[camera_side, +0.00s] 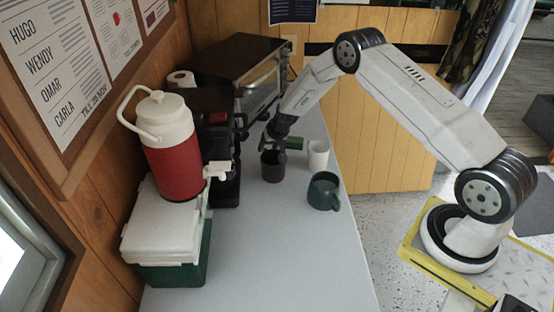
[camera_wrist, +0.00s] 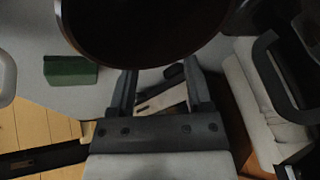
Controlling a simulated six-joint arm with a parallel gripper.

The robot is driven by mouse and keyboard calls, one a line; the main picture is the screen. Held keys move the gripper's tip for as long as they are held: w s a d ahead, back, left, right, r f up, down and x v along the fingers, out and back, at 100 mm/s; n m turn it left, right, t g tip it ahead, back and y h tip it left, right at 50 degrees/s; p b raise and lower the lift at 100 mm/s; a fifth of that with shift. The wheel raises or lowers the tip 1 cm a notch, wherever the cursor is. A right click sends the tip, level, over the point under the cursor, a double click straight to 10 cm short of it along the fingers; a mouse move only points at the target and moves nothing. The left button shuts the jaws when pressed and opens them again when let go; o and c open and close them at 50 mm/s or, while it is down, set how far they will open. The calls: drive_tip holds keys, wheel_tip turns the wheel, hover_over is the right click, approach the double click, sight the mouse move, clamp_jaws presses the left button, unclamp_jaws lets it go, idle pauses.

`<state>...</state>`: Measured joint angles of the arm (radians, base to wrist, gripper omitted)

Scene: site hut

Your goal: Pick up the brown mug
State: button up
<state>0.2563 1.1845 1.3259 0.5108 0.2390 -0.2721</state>
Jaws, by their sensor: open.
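The brown mug (camera_side: 272,171) stands upright on the grey counter, a very dark brown. My gripper (camera_side: 273,146) is right above it, pointing down, with its fingertips at about the rim. In the wrist view the mug (camera_wrist: 145,28) fills the top middle as a dark round opening. My gripper's two fingers (camera_wrist: 161,78) are spread apart there, with their tips close to the mug's near edge. I cannot tell whether they touch it. The mug's handle is not clearly visible.
A white cup (camera_side: 318,155) and a dark green mug (camera_side: 323,192) stand to the right. A small green box (camera_side: 294,143) lies behind. A black coffee machine (camera_side: 210,125) stands close on the left, with a red jug (camera_side: 173,165) on a cooler (camera_side: 165,235). The front counter (camera_side: 270,260) is clear.

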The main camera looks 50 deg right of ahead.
sight(271, 163)
drive_tip(key=shift+x, duration=1.45)
clamp_jaws()
drive_tip(key=shift+s+a+f, duration=0.1)
drive_tip(key=shift+s+f, duration=0.05)
idle(0.6)
